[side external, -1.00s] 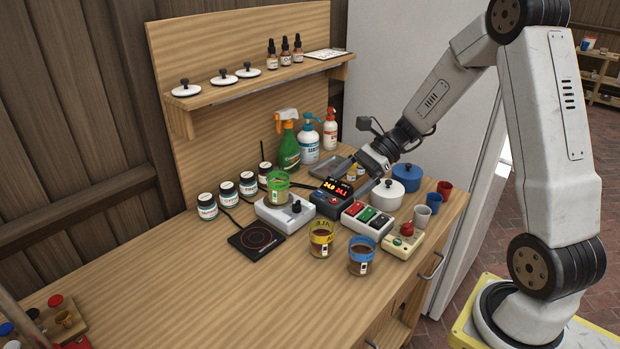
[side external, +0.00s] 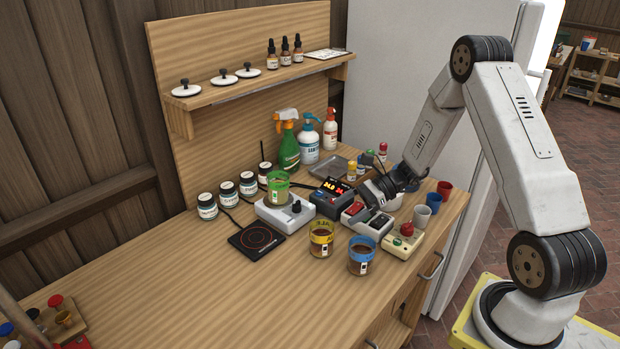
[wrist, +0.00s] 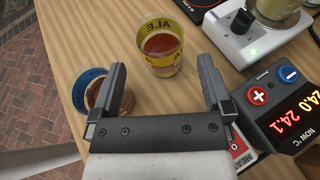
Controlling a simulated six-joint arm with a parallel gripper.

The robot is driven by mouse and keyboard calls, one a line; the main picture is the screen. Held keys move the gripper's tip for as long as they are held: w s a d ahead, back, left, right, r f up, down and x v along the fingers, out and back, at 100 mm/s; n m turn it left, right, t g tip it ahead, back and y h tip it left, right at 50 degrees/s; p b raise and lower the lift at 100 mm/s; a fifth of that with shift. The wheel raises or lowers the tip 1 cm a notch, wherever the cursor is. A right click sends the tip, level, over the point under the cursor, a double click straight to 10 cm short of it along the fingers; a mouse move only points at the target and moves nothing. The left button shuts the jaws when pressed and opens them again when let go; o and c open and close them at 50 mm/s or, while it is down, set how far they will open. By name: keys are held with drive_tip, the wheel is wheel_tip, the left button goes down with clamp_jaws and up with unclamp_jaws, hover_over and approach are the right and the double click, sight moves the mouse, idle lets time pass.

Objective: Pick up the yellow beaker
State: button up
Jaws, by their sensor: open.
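The yellow beaker (side external: 321,240) is a clear cup with a yellow band and brown liquid, upright on the wooden bench. In the wrist view the yellow beaker (wrist: 160,50) is ahead of my gripper, its band reading "ALE". My gripper (wrist: 163,85) is open and empty, its two fingers apart with the beaker beyond the tips. In the side view my gripper (side external: 352,208) is above the switch box, behind and to the right of the beaker. The beaker is not touched.
A blue-banded beaker (side external: 361,256) stands right of the yellow one, beside my left finger in the wrist view. A green beaker (side external: 278,188) sits on a white stirrer (side external: 284,213). A temperature controller (side external: 333,200) and a switch box (side external: 367,223) are close to my gripper.

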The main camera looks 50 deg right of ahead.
sight(311, 231)
drive_tip(key=shift+a, duration=0.1)
drive_tip(key=shift+x, duration=1.25)
drive_tip(key=shift+a, duration=0.1)
drive_tip(key=shift+x, duration=2.55)
drive_tip(key=c, duration=1.2)
